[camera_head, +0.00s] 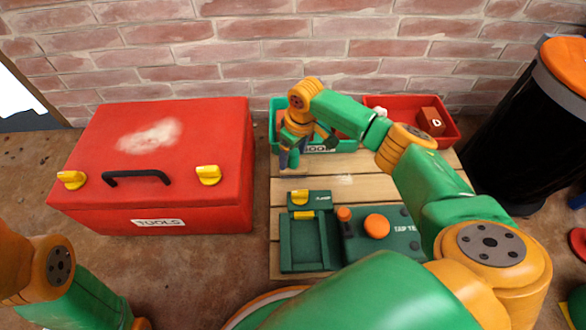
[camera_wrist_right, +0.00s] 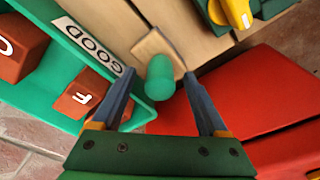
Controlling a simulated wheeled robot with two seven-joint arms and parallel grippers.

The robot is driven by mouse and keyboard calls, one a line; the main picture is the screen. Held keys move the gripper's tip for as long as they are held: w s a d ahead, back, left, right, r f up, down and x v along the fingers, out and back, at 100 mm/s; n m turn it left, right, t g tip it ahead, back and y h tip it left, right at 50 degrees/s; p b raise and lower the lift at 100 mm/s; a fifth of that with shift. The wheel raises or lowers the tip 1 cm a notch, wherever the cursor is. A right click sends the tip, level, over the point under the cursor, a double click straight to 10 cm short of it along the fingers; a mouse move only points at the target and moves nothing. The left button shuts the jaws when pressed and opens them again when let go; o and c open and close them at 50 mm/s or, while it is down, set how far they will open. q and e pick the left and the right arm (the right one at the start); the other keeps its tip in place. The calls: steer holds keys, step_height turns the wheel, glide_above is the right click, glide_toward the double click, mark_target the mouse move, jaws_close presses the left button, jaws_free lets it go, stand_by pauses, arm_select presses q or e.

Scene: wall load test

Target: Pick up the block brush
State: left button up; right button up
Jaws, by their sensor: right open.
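The block brush shows in the right wrist view as a light wooden block (camera_wrist_right: 152,45) with a rounded green handle (camera_wrist_right: 160,78). It sits on the wooden slats beside the green tray. My right gripper (camera_wrist_right: 159,76) is open, and the handle lies between its two fingertips in the picture; I cannot tell how much height separates them. In the head view my right gripper (camera_head: 292,157) points down at the front left of the green tray and mostly hides the brush. My left arm shows at the lower left, but its gripper is out of view.
The green tray (camera_wrist_right: 62,58) labelled GOOD holds reddish blocks (camera_wrist_right: 75,101). A red tray (camera_head: 453,133) holds a block marked D (camera_head: 431,121). A red toolbox (camera_head: 150,185) stands left of the slats. Green devices (camera_head: 305,258) lie nearer me. A black bin (camera_head: 515,135) stands right.

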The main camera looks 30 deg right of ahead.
jaws_close()
stand_by(1.3)
